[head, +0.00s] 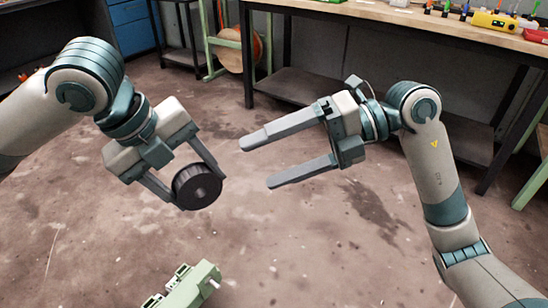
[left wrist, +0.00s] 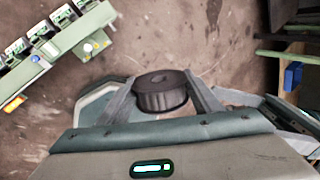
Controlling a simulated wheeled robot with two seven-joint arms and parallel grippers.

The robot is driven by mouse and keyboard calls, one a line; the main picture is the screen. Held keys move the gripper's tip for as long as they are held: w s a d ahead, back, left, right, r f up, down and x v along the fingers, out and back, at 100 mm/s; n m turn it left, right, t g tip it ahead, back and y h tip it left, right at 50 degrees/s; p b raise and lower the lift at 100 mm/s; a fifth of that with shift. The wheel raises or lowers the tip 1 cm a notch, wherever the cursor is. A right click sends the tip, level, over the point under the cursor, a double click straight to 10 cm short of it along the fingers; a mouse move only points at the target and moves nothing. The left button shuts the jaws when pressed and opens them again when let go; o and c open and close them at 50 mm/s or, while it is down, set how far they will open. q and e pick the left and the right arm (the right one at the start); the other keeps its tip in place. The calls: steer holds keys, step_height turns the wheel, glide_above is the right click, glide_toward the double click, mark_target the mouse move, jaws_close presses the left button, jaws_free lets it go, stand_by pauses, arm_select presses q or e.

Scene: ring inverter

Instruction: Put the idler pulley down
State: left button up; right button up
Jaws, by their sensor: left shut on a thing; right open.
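The idler pulley (head: 197,187) is a dark, ribbed, short cylinder. My left gripper (head: 199,182) is shut on it and holds it in the air over the floor. In the left wrist view the pulley (left wrist: 161,91) sits between the two fingers of my left gripper (left wrist: 163,95), its flat round face showing. My right gripper (head: 257,162) is open and empty, its fingers spread and pointing left toward the pulley, apart from it.
A workbench (head: 375,14) with small coloured parts and a yellow device (head: 493,20) stands at the back right. A pale green machine (head: 188,287) shows at the bottom, and also in the left wrist view (left wrist: 65,45). A blue cabinet (head: 131,25) stands at back left. Bare floor lies between.

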mark_target(211, 184)
steer(key=shift+a, duration=0.1)
steer(key=x, duration=1.1)
steer(key=shift+a+f, duration=0.15)
steer(key=shift+a, duration=0.25)
steer(key=c, duration=1.3)
arm_select(q)
steer(key=o, duration=1.6)
arm_select(e)
steer(key=shift+c, duration=1.4)
arm_select(q)
steer(key=shift+r, duration=0.1)
steer(key=v, duration=1.2)
steer(key=shift+a, duration=0.1)
